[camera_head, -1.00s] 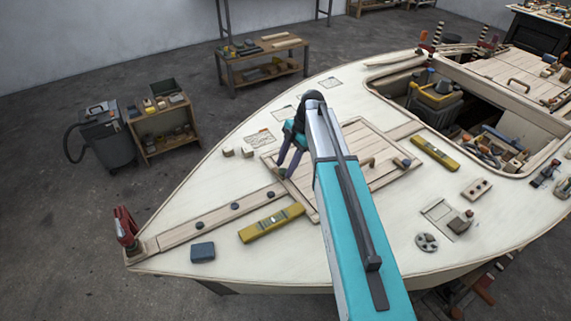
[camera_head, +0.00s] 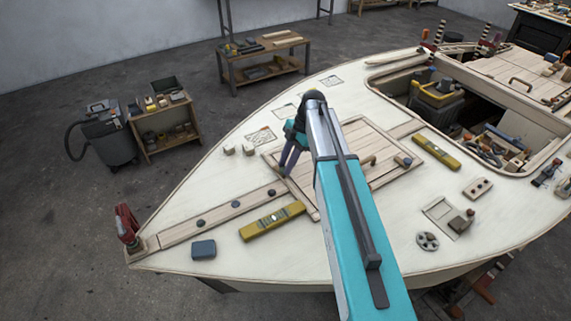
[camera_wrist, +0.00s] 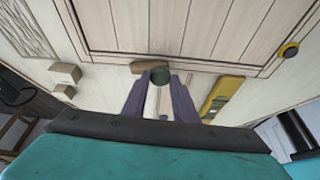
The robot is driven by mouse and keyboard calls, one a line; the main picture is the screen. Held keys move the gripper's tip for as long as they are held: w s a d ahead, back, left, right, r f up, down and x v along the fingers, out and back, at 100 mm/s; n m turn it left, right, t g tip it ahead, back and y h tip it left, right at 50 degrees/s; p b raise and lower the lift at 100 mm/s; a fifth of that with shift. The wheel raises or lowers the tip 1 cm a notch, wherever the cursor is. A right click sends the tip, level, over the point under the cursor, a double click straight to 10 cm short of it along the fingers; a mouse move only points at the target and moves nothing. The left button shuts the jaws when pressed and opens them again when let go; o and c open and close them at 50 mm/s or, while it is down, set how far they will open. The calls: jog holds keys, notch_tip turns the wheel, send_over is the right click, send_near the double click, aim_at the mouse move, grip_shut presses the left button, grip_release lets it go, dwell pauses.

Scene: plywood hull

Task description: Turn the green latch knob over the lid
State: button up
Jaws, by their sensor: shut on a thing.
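In the wrist view the green latch knob (camera_wrist: 160,73) stands between the tips of my gripper's two purple fingers (camera_wrist: 160,80), which are shut on it. A short wooden latch bar (camera_wrist: 145,66) shows beside the knob and lies along the lid's edge. The planked lid (camera_wrist: 185,25) fills the top of that view. In the head view the lid (camera_head: 384,178) lies on the pale deck, partly hidden by my arm. My gripper (camera_head: 285,170) reaches down at its left edge, and the knob is too hidden there to make out.
The open hatch (camera_head: 480,130) holds tools and a toolbox.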

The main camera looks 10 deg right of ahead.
jog(key=shift+s+m, duration=0.15)
jog(key=shift+m, duration=0.25)
jog(key=m+b, duration=0.1)
jog(key=m+t+b, duration=0.1)
jog(key=m, duration=0.1)
jog(key=m+b, duration=0.1)
jog(key=shift+s+f+t, duration=0.1)
jog(key=shift+s+t, duration=0.2)
jog(key=shift+t, duration=0.1)
jog(key=m+t, duration=0.1)
jog(key=m, duration=0.1)
jog(key=m+b, duration=0.1)
jog(key=m, duration=0.2)
jog(key=shift+s+t+h+b, duration=0.2)
jog(key=shift+t+h+b, duration=0.1)
jog(key=shift+t, duration=0.1)
jog(key=m, duration=0.2)
jog(key=m+t+h, duration=0.1)
jog(key=m, duration=0.1)
jog(key=shift+s+a+m, duration=0.1)
jog(key=shift+a+m, duration=0.1)
jog(key=shift+m, duration=0.2)
jog(key=shift+a+m+t+h, duration=0.15)
jog(key=shift+m+h, duration=0.4)
jog(key=shift+m, duration=0.7)
jog(key=shift+a+m+t+h, duration=0.1)
jog(key=shift+m+t+h, duration=0.3)
jog(key=shift+m, duration=0.85)
jog(key=o, duration=1.1)
jog(key=shift+r, duration=0.3)
